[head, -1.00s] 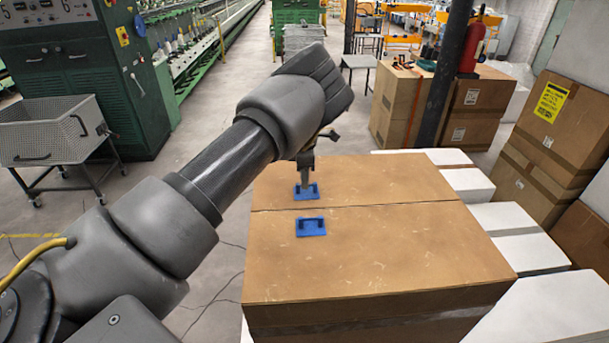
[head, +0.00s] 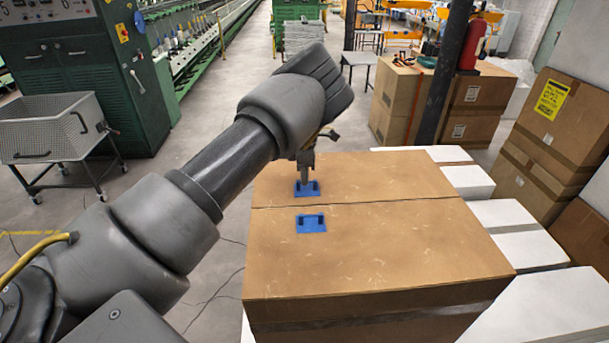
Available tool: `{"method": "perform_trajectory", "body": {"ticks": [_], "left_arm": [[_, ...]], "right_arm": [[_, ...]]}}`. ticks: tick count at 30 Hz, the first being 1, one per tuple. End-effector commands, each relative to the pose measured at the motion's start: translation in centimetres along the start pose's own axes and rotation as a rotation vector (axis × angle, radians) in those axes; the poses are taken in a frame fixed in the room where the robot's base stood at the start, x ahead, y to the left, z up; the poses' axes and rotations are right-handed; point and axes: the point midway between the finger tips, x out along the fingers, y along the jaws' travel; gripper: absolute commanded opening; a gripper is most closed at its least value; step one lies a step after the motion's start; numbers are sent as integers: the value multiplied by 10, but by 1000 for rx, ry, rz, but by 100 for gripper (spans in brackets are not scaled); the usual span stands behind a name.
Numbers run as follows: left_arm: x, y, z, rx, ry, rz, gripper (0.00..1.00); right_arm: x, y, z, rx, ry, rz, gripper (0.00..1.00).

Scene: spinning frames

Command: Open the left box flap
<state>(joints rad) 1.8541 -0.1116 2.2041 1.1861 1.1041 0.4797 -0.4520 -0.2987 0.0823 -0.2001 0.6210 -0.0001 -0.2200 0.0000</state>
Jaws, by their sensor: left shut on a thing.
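A large brown cardboard box (head: 400,240) stands in the middle of the head view, with two top flaps meeting at a seam that runs left to right. The far flap (head: 390,175) and the near flap (head: 420,225) both look about flat. Each has a blue handle near its left part: the far handle (head: 299,194) and the near handle (head: 311,223). My left gripper (head: 306,184) points down and is shut on the far handle, whose middle it partly hides. The near handle is free. My right gripper is out of view.
White boxes (head: 520,250) lie low along the right side of the box. Stacked cartons (head: 555,140) stand at the right. A dark post (head: 445,75) and more cartons (head: 480,100) are behind. A wire cart (head: 55,125) stands at the left on open floor.

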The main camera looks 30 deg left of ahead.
Motion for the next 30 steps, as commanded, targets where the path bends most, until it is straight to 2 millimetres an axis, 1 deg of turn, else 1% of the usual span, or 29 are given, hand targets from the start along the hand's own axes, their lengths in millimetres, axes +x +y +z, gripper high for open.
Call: {"method": "perform_trajectory", "body": {"ticks": [5, 11, 15, 20, 24, 30], "left_arm": [[-10, 3, 1, 3, -1, 0, 0], [-36, 13, 0, 2, -1, 4, 0], [-58, 25, 0, 2, -2, 7, 0], [-81, 41, 0, 0, -3, 8, 0], [-91, 52, -1, -4, -4, 7, 0], [-98, 63, -1, -5, -5, 5, 0]], "right_arm": [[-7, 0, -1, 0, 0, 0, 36], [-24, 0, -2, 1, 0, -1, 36], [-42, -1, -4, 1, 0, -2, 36], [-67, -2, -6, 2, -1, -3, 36], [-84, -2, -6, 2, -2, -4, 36], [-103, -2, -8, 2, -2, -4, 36]]}}
